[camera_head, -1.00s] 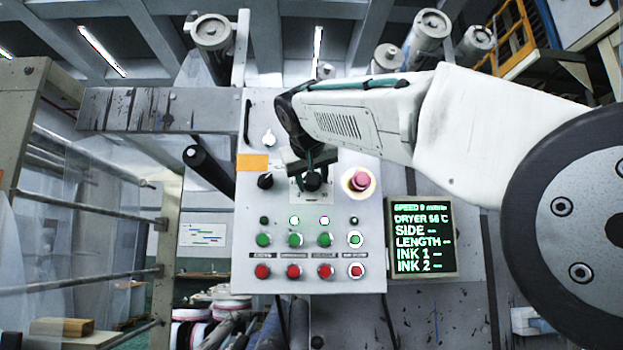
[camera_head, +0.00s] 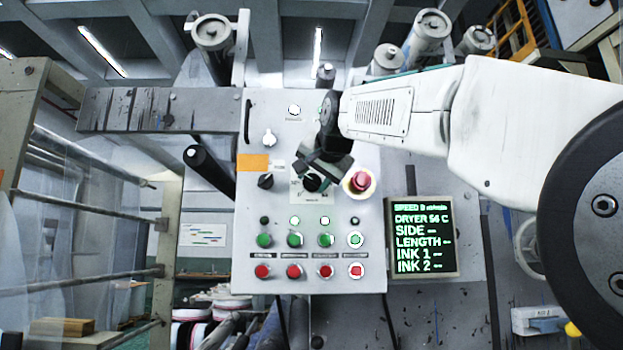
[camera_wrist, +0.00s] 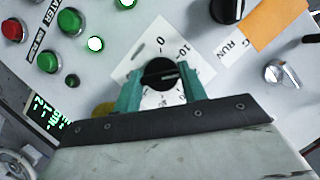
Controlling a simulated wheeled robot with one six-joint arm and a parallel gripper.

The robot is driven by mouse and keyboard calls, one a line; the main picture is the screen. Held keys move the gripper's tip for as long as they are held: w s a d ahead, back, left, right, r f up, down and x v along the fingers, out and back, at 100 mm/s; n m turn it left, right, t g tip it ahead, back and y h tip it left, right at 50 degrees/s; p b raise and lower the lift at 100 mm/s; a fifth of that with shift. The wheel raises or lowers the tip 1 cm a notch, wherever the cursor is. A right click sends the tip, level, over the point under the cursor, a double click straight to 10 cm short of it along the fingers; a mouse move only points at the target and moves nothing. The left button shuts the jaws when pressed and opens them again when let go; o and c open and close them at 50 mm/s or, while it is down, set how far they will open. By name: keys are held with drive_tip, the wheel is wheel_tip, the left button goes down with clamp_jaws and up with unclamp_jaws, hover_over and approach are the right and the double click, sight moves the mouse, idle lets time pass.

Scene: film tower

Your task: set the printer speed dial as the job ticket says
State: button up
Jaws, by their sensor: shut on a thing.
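The speed dial is a black round knob (camera_head: 312,184) on a white scale plate, on the upper half of the grey control panel (camera_head: 350,112). In the wrist view the knob (camera_wrist: 160,72) sits between my two green fingers, and "0" and "10" show on its plate (camera_wrist: 148,56). My gripper (camera_wrist: 161,78) is shut on the knob; it also shows tilted over the dial in the head view (camera_head: 323,171). The green-text display (camera_head: 421,237) has a top line reading SPEED, its digit unclear. No readable job ticket shows.
A red mushroom button (camera_head: 361,181) on a yellow ring is close right of the dial. Another black knob (camera_head: 265,181) and a blank orange label (camera_head: 252,161) are to the left. Rows of green buttons (camera_head: 295,240) and red buttons (camera_head: 293,272) lie below.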

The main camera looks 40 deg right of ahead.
drive_tip(key=m+t, duration=0.1)
drive_tip(key=m, duration=0.1)
drive_tip(key=m+t+y, duration=0.1)
drive_tip(key=m, duration=0.1)
drive_tip(key=shift+d+f, duration=0.1)
drive_tip(key=shift+f, duration=0.1)
drive_tip(key=m+t, duration=0.2)
drive_tip(key=m, duration=0.2)
drive_tip(key=shift+f, duration=0.1)
drive_tip(key=shift+m+y, duration=0.4)
drive_tip(key=o, duration=1)
drive_tip(key=s, duration=0.2)
drive_tip(key=s+a, duration=0.1)
drive_tip(key=s, duration=0.4)
drive_tip(key=shift+s+a, duration=0.35)
